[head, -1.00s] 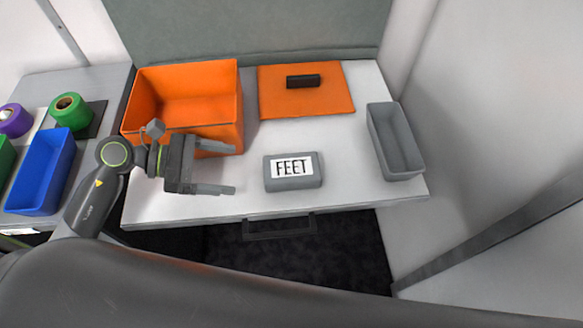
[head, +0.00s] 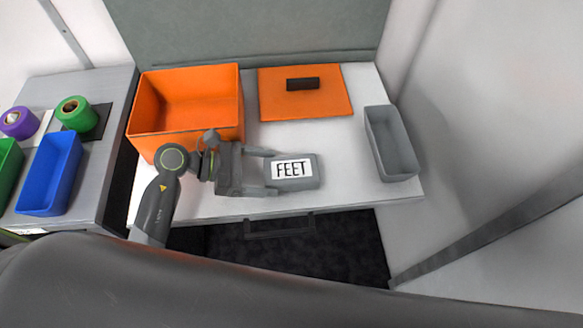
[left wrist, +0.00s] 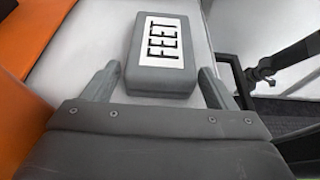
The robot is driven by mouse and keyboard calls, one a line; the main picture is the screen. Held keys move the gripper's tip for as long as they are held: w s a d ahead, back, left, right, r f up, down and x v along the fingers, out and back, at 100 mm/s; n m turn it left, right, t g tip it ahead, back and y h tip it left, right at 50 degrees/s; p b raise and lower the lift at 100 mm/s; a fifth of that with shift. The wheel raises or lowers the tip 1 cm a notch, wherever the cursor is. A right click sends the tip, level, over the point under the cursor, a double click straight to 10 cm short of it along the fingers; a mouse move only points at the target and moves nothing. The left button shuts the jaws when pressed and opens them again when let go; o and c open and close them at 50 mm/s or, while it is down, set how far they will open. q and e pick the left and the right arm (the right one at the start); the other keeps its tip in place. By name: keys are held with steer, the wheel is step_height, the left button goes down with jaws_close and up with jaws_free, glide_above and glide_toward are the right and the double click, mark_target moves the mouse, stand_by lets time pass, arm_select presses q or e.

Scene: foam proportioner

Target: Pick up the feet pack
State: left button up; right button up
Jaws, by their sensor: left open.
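The feet pack (head: 308,183) is a grey block with a white label reading FEET. It lies flat on the white table top (head: 345,150). My left gripper (head: 272,172) is open at the pack's left side, with its fingertips at the pack's left edge. In the left wrist view the pack (left wrist: 172,88) sits ahead, between the lines of the two spread fingers (left wrist: 155,85). The near end of the pack appears close to or just between the fingertips; contact cannot be told. My right gripper is not in view.
An orange bin (head: 185,130) stands behind my left gripper. An orange mat (head: 335,105) with a black bar (head: 302,84) lies at the back. A grey tray (head: 398,165) is at the right. A side table at left holds a blue bin (head: 50,175) and tape rolls.

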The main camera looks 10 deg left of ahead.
arm_select(q)
steer(key=shift+x, duration=0.8)
steer(key=c, duration=0.8)
steer(key=shift+c, duration=0.2)
